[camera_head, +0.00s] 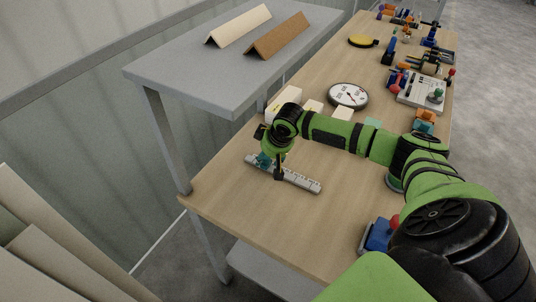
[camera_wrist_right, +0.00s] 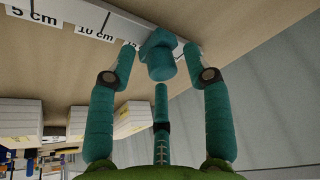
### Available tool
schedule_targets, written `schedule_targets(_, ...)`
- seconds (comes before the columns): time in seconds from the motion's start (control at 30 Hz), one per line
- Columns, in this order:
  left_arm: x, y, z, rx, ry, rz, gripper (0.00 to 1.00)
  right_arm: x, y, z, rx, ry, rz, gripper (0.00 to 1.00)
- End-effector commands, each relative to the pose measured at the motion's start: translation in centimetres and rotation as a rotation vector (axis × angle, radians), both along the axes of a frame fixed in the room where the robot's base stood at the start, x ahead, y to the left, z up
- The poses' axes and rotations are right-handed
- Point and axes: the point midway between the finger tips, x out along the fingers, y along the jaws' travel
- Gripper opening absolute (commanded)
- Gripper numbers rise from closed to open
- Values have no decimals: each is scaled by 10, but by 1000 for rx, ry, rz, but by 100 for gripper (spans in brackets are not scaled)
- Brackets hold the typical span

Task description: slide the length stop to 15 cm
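A pale ruler rail (camera_head: 303,182) with dark marks lies near the left end of the wooden table. In the right wrist view the rail (camera_wrist_right: 64,17) shows the labels 5 cm and 10 cm; a further label is mostly hidden behind a finger. The teal length stop (camera_wrist_right: 158,56) sits on the rail beside that hidden label. My right gripper (camera_wrist_right: 159,58) has its teal fingers spread around the stop's knob, with small gaps visible at the sides. In the head view my right gripper (camera_head: 270,163) is down at the rail, and fingers and stop blend together. My left gripper is not in view.
A round dial (camera_head: 347,96) and pale boxes (camera_head: 285,104) stand beyond my right arm. A grey raised shelf (camera_head: 190,75) with two angled pieces stands at the left. A blue and red object (camera_head: 378,236) is near the front edge. The table around the rail's right end is clear.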

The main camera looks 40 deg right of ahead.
Motion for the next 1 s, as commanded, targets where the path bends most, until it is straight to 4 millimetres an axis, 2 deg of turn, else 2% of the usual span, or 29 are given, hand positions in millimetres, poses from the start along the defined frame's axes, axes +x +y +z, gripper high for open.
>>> schedule_targets(0.23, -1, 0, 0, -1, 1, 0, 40, -1, 0, 0, 0, 3, 0, 51)
schedule_targets(0.37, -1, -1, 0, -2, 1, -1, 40, -5, 0, 10, 0, 0, 1, 51)
schedule_targets(0.8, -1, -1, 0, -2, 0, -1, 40, -38, -1, 90, -4, -1, 1, 51)
schedule_targets(1.0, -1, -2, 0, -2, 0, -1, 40, -46, 0, 108, -1, 0, 0, 51)
